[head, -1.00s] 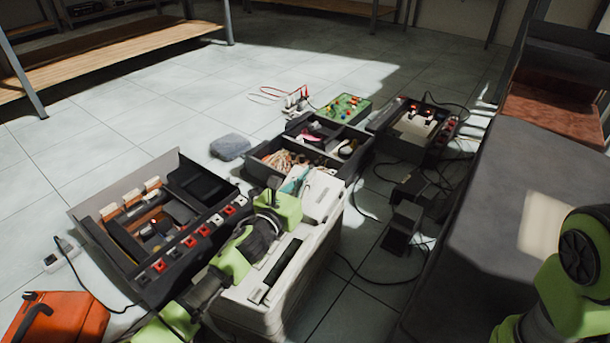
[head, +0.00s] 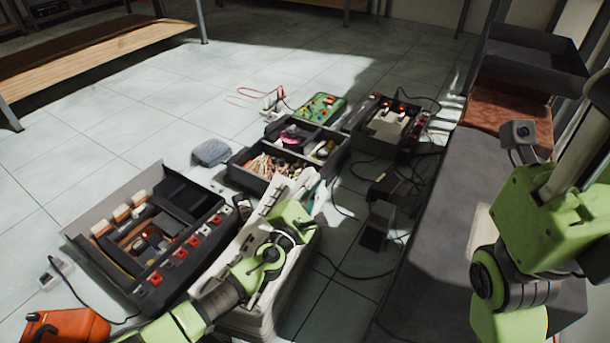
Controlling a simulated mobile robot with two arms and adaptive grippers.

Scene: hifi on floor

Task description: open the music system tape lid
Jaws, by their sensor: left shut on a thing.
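The music system (head: 205,222) looks like the dark deck at the left on the floor, with a row of red and white keys along its near edge. Its top is open, showing a cavity with pale and brown parts, and a grey panel stands at its left side. My left gripper (head: 306,196) is at the far end of the left arm, over the pale case right of the deck and apart from the deck. Its fingers are mostly hidden by my wrist. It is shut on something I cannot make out. My right arm shows at the right; its gripper does not.
A pale case (head: 268,312) stands under my left arm. Beyond it are a divided parts tray (head: 247,180), a green board (head: 320,108) and another dark device (head: 385,133). Cables and a black box (head: 377,225) lie to the right. An orange case (head: 68,328) is at lower left.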

